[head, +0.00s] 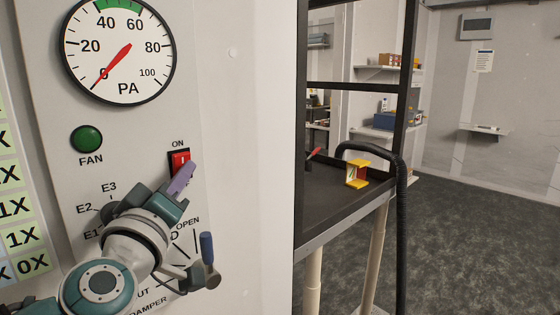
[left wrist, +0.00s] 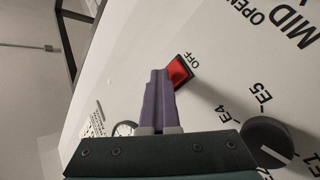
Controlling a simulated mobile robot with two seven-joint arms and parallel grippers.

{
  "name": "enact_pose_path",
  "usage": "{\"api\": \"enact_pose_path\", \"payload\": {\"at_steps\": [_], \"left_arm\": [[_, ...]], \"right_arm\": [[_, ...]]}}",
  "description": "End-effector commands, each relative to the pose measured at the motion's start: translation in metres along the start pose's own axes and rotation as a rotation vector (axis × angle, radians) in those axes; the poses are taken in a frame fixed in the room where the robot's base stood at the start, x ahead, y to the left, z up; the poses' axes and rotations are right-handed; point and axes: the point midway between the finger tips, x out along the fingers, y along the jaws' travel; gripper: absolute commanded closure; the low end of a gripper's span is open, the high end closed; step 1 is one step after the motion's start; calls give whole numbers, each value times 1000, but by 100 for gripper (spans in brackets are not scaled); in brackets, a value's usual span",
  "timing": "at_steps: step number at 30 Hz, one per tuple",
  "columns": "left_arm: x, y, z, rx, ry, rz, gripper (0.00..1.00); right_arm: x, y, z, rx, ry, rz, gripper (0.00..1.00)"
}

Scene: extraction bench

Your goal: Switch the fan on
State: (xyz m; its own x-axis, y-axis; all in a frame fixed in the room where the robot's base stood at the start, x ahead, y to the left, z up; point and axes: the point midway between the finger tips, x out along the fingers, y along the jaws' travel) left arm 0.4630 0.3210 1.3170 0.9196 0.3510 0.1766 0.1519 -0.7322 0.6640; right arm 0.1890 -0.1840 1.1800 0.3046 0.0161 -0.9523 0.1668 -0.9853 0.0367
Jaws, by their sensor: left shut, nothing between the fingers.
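The red rocker switch (head: 179,161) sits on the pale panel in a dark frame, with "ON" printed above it. It also shows in the left wrist view (left wrist: 179,72), beside the word "OFF". The round FAN lamp (head: 86,139) is dark green and does not look brightly lit. My left gripper (head: 188,168) has purple fingers, shut and empty. Its tips are at the switch's lower right edge in the head view and overlap its edge in the left wrist view; I cannot tell whether they touch. My right gripper is not in view.
A PA gauge (head: 119,48) above has its red needle near zero. A damper lever with a blue grip (head: 207,248) is close below my left gripper. A selector knob (left wrist: 268,136) is near the wrist. A dark bench (head: 335,205) with a yellow item (head: 357,173) stands at right.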

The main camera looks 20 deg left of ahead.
Motion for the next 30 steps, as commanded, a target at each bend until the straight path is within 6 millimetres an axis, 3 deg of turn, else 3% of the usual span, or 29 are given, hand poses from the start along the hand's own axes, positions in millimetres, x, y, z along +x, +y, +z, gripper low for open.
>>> {"api": "enact_pose_path", "payload": {"at_steps": [30], "left_arm": [[8, -8, -8, 0, 8, -6, 100]], "right_arm": [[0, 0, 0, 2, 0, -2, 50]]}}
